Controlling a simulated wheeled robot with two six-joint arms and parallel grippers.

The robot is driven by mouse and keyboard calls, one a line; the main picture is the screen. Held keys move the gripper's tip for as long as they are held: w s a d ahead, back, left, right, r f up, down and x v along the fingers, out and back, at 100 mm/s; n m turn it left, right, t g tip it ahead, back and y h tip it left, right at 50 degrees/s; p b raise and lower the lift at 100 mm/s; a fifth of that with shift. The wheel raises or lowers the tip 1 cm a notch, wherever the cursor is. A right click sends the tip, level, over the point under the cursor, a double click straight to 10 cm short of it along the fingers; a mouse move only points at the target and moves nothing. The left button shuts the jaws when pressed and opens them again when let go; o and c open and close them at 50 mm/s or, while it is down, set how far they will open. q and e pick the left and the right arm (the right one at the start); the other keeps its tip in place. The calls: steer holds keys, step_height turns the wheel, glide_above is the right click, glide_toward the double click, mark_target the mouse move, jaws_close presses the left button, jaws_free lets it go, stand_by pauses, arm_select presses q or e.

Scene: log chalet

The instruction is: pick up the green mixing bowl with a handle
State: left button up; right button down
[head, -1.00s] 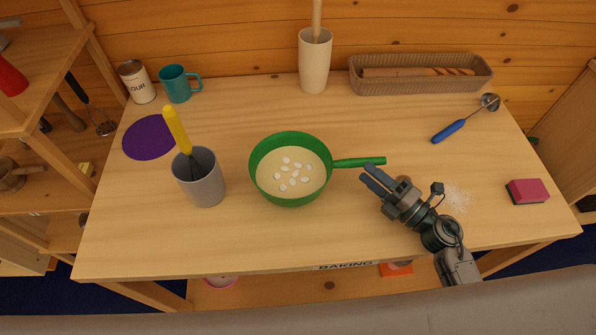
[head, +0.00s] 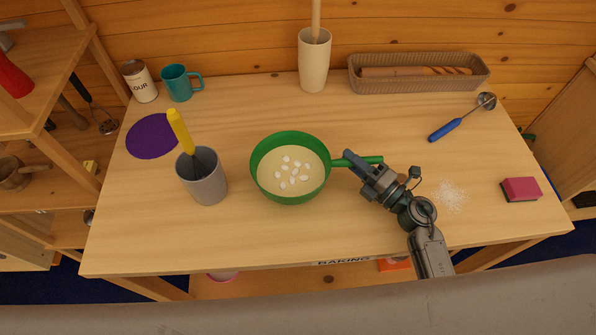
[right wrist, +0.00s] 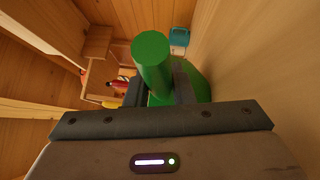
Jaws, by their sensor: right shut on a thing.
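The green mixing bowl (head: 290,196) stands upright on the table, with pale batter and several white pieces in it. Its handle (head: 372,160) points right. My right gripper (head: 352,160) is shut on the handle, between the bowl and the handle's free end. In the right wrist view the handle (right wrist: 152,52) rises between the two fingers, with part of the bowl (right wrist: 200,84) behind it. The bowl appears to rest on the tabletop. My left gripper is not in view.
A grey cup (head: 204,186) with a yellow-handled whisk stands left of the bowl, near a purple disc (head: 152,137). A beige holder (head: 314,66) and a wicker basket (head: 420,84) stand at the back. A blue-handled scoop (head: 445,130) and pink sponge (head: 521,188) lie right.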

steer(key=shift+r, duration=0.15)
steer(key=shift+r, duration=1.5)
steer(key=s+a+r+b, duration=0.1)
steer(key=s+a+b, duration=0.1)
steer(key=s, duration=0.5)
steer(key=s+a+b, duration=0.1)
steer(key=s+a, duration=0.2)
steer(key=s, duration=0.5)
steer(key=shift+r+b, duration=0.4)
